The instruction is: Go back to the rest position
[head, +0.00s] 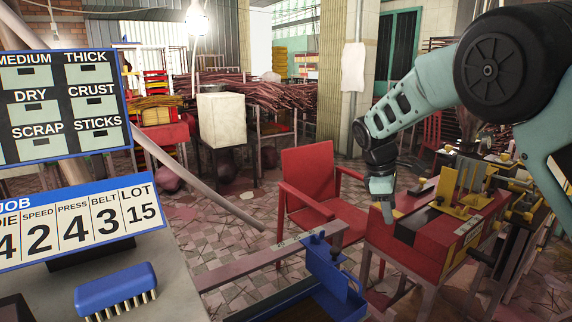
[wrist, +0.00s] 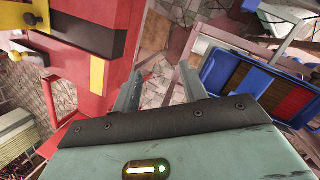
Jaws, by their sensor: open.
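My gripper (head: 387,212) hangs from my arm right of centre in the head view, pointing down beside the left end of the red extruder machine (head: 421,243). In the wrist view its two grey fingers (wrist: 158,92) stand apart with bare tiled floor visible between them, so it is open and empty. The red machine body (wrist: 85,45) fills the upper left of the wrist view. A blue tray (wrist: 222,73) with dark and reddish-brown contents lies to the right there.
A red chair (head: 308,172) stands behind the gripper. A blue-framed bin (head: 325,265) sits at the front centre. A board with number cards (head: 85,222), a label board (head: 65,105) and a blue brush (head: 115,290) are at left. Tiled floor (head: 225,240) is open in the middle.

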